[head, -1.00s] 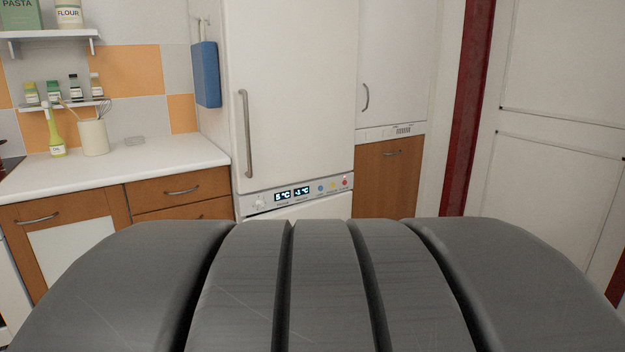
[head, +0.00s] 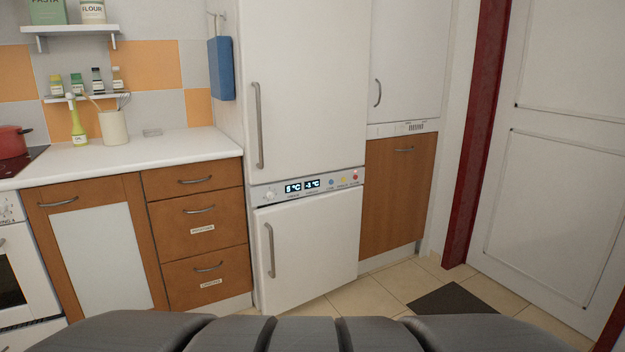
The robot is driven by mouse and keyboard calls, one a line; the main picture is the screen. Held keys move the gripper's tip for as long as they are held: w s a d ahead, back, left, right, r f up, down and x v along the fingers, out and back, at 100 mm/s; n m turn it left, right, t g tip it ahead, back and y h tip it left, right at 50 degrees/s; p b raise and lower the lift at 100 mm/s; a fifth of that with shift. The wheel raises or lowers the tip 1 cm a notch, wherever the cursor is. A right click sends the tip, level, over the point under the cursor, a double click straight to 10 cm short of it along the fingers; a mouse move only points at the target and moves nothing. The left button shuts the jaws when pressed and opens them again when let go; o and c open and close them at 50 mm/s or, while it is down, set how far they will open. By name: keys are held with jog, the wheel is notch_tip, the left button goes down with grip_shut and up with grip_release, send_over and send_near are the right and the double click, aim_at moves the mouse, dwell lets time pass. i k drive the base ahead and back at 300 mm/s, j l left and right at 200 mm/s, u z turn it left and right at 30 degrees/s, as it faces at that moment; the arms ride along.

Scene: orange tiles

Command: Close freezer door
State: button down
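The freezer door (head: 312,252) is the lower white door of the fridge-freezer, below the display panel (head: 310,187). It has a grey vertical handle (head: 270,250) on its left side. It looks flush or nearly so with the body; a small gap cannot be told from here. The upper fridge door (head: 310,85) looks shut. My gripper is not in view; only a dark grey part of my own body shows at the bottom.
Wooden drawers (head: 200,232) and a white counter (head: 120,155) stand left of the fridge. A wooden cabinet (head: 400,195) stands to its right. A dark mat (head: 453,303) lies on the tiled floor near a white door (head: 560,150).

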aim_at(307, 248)
jog(key=i, duration=0.1)
jog(key=j, duration=0.1)
jog(key=l, duration=0.25)
jog(key=i+j+z, duration=0.1)
jog(key=i+j, duration=0.15)
jog(key=i, duration=0.3)
jog(key=i+j+z, duration=0.1)
jog(key=i+j, duration=0.15)
jog(key=i, duration=0.25)
